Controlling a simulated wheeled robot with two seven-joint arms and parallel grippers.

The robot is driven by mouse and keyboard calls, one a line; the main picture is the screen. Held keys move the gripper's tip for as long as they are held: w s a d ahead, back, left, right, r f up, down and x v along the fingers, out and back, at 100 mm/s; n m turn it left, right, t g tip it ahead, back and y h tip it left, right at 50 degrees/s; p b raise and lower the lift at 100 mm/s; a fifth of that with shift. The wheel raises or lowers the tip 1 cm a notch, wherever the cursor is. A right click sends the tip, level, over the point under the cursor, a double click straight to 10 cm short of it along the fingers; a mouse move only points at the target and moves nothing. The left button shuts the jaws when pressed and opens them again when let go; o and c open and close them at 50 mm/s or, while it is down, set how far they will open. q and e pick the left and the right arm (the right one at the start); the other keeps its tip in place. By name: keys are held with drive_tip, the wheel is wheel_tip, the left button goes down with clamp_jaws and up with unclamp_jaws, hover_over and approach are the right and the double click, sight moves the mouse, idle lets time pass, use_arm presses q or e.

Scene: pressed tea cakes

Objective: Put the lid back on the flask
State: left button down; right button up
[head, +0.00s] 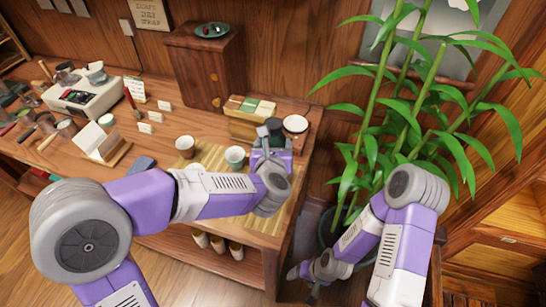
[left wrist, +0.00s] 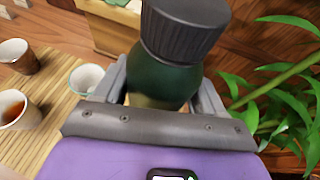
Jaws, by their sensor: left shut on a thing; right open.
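The flask (left wrist: 165,72) has a dark green, rounded body and stands between the fingers of my left gripper (left wrist: 162,92) in the left wrist view. The ribbed dark grey lid (left wrist: 182,25) sits at its top; I cannot tell whether it is fully seated. My left gripper is shut on the flask's body. In the head view the lid (head: 273,124) shows above my left gripper (head: 270,146), at the right end of the table, and the flask's lower part is hidden. My right gripper (head: 306,283) is open and empty, low beside the table's right side.
A tall potted plant (head: 400,120) crowds the right side.

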use_arm(q)
wheel_tip(320, 180, down, 5)
drive_tip(key=shift+r+b, duration=0.2)
drive_tip(key=shift+b, duration=0.5)
drive_tip(key=shift+f, duration=0.15)
drive_tip(key=shift+c, duration=0.5)
unclamp_jaws()
